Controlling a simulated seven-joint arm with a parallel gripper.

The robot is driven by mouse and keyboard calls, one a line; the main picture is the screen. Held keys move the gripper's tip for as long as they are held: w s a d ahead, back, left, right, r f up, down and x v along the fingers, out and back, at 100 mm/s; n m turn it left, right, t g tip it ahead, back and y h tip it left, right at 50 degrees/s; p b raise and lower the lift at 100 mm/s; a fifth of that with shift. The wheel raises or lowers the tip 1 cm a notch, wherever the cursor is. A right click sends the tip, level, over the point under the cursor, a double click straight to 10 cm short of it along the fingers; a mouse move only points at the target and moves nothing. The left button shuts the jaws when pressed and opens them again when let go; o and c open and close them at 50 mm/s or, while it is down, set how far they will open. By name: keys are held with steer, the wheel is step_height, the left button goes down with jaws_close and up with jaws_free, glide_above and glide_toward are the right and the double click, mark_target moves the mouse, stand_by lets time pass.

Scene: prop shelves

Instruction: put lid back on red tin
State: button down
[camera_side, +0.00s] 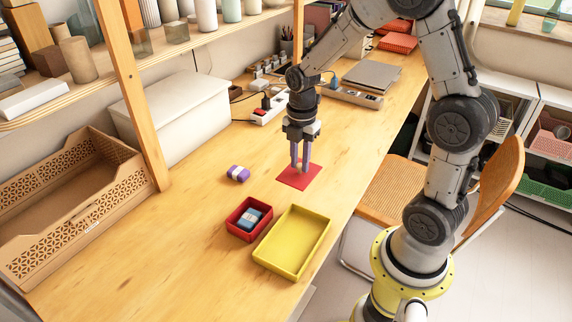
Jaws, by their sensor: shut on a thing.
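The red tin (233,226) stands open on the wooden table, with a blue packet with a pale band (250,219) inside it. The flat square red lid (312,176) is behind and to the right of the tin, apart from it. My gripper (300,168) points straight down over the middle of the lid and is shut on it. The fingertips hide the spot where they grip. I cannot tell whether the lid touches the table or is slightly above it.
A yellow tray (292,268) stands empty just right of the tin. A purple and white block (238,174) lies behind the tin. A brown crate (75,217) and a shelf post (133,95) are at left. Power strips (270,113) and a laptop (372,76) are farther back.

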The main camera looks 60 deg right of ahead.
mark_target(303, 180)
steer(key=shift+n, duration=0.7)
steer(key=r, duration=0.1)
steer(key=s+a+r, duration=0.2)
steer(key=r, duration=0.1)
steer(key=shift+s+a, duration=0.1)
steer(key=w+a+f+n, duration=0.3)
steer(key=w+a+n, duration=0.2)
steer(key=w+a, duration=0.55)
steer(key=shift+s+a+f, duration=0.15)
steer(key=shift+s+f, duration=0.15)
steer(key=shift+f, duration=0.75)
steer(key=shift+s+a+f, duration=0.2)
steer(key=shift+s+f, duration=0.15)
steer(key=shift+f, duration=0.7)
steer(key=shift+s+a+f, duration=0.15)
steer(key=shift+s+f, duration=0.15)
steer(key=shift+f, duration=0.75)
steer(key=shift+f, duration=0.2)
